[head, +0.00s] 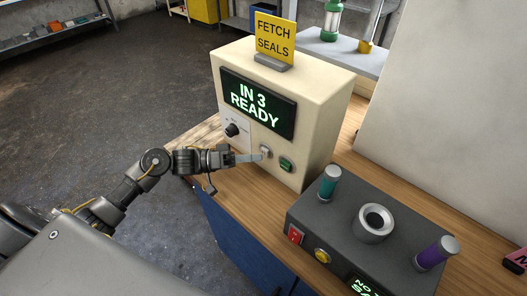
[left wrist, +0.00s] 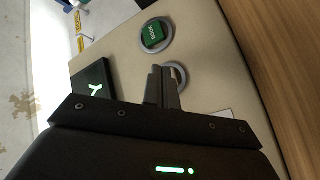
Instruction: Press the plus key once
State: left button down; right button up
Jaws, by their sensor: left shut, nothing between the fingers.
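A cream box (head: 328,100) stands on the wooden bench with a dark display (head: 257,103) reading "IN 3 READY". Its front has a black knob (head: 232,130), a small pale key (head: 266,151) and a green key (head: 286,164). My left gripper (head: 258,157) is shut and empty, its tips at the pale key. In the left wrist view the shut fingers (left wrist: 163,86) partly cover a ringed key (left wrist: 179,74), whose marking I cannot read. The green key (left wrist: 154,36) is beside it, clear of the fingers. Contact cannot be told. My right gripper is out of view.
A yellow sign (head: 275,38) reading "FETCH SEALS" stands on the box. A dark grey unit (head: 340,222) with a teal cylinder (head: 329,182), a purple cylinder (head: 437,254) and a round socket (head: 374,221) is at the right. Open floor lies left of the bench.

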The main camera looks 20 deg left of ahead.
pick_arm(q)
jog(key=s+p, duration=0.1)
jog(key=s+a+p, duration=0.1)
jog(key=s, duration=0.1)
jog(key=s+p, duration=0.1)
jog(key=s, duration=0.1)
jog(key=shift+s+a+p, duration=0.2)
jog(key=shift+a+p, duration=0.15)
jog(key=shift+a, duration=0.05)
dwell(0.6)
